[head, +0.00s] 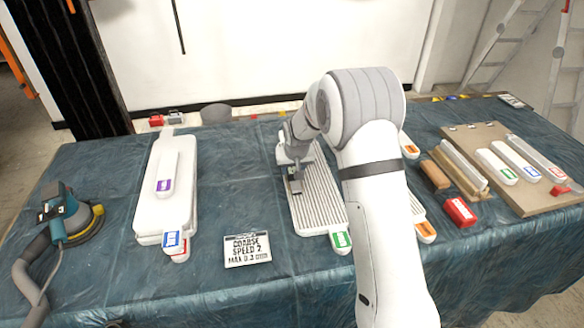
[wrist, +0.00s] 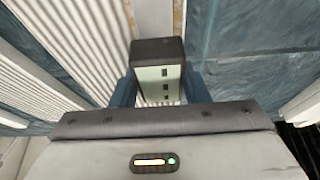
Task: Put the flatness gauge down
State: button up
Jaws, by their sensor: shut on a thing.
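My gripper (head: 293,172) is shut on the flatness gauge (wrist: 158,82), a small block with a dark top and a pale face with dark marks. In the wrist view the gauge sits between my two blue-grey fingers. In the head view the gauge (head: 296,187) is small and partly hidden by my gripper. It is over the left part of a white ribbed panel (head: 314,205) with a green tag (head: 341,241). I cannot tell whether the gauge touches the panel.
A blue cloth covers the table (head: 110,190). Smooth white panels (head: 155,200) are stacked on the left, with a sander (head: 70,215) beyond them. A sign (head: 248,248) reads coarse, speed 2. A board (head: 520,180) with several tagged bars and a red block (head: 460,211) are on the right.

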jog(key=shift+r, duration=0.1)
jog(key=shift+f, duration=0.2)
jog(key=o, duration=1.1)
jog(key=shift+r, duration=0.1)
jog(key=shift+c, duration=0.2)
